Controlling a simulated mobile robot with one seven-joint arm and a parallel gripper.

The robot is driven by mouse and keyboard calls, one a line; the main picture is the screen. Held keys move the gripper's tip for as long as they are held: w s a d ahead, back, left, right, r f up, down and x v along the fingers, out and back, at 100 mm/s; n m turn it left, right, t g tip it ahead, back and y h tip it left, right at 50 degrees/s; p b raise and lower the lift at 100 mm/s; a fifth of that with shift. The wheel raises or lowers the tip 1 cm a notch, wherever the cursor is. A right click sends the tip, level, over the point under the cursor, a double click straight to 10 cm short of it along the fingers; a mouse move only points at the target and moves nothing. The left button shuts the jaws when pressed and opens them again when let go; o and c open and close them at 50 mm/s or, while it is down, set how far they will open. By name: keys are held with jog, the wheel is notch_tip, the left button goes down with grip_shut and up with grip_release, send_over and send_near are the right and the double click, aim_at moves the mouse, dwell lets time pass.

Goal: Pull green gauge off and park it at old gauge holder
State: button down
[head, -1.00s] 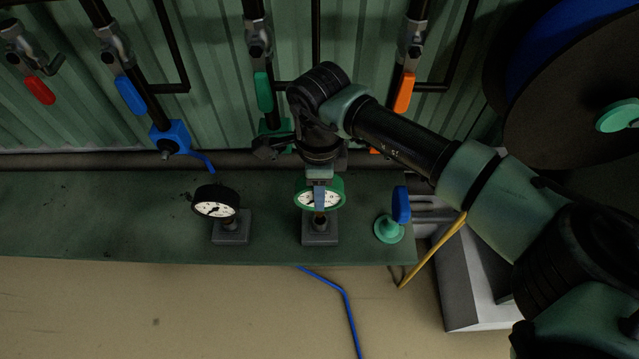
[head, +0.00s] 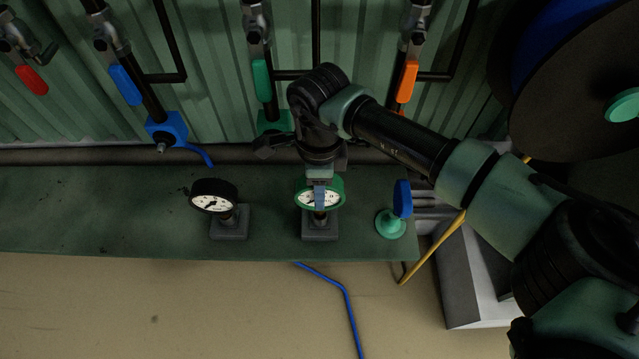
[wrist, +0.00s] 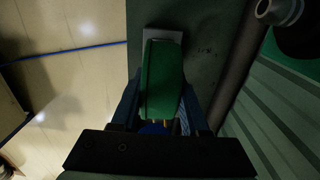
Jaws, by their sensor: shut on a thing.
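The green gauge (head: 334,196), with a green rim and white dial, stands over a grey square holder (head: 320,229) on the bench. My gripper (head: 319,190) reaches down from above and is shut on the green gauge, with a finger across its dial. In the wrist view the green gauge (wrist: 162,80) sits between the two fingers of my gripper (wrist: 160,105), seen from its green side. Whether its stem is still seated in the holder is hard to tell. A black-rimmed gauge (head: 212,197) stands tilted on another grey holder (head: 229,226) to the left.
A green knob-like piece (head: 390,224) with a blue handle (head: 402,199) is at the bench's right end. Valves with red, blue, green and orange handles hang on the wall behind. A large hose reel (head: 580,90) is at right. The bench's left part is clear.

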jog(key=shift+f+b, duration=0.85)
jog(key=shift+f, duration=0.35)
jog(key=shift+c, duration=1.6)
grip_release()
jog(key=shift+r, duration=0.2)
jog(key=shift+r+p, duration=1.7)
jog(key=shift+r, duration=0.45)
jog(key=shift+r, duration=0.1)
notch_tip(320, 180, up, 13)
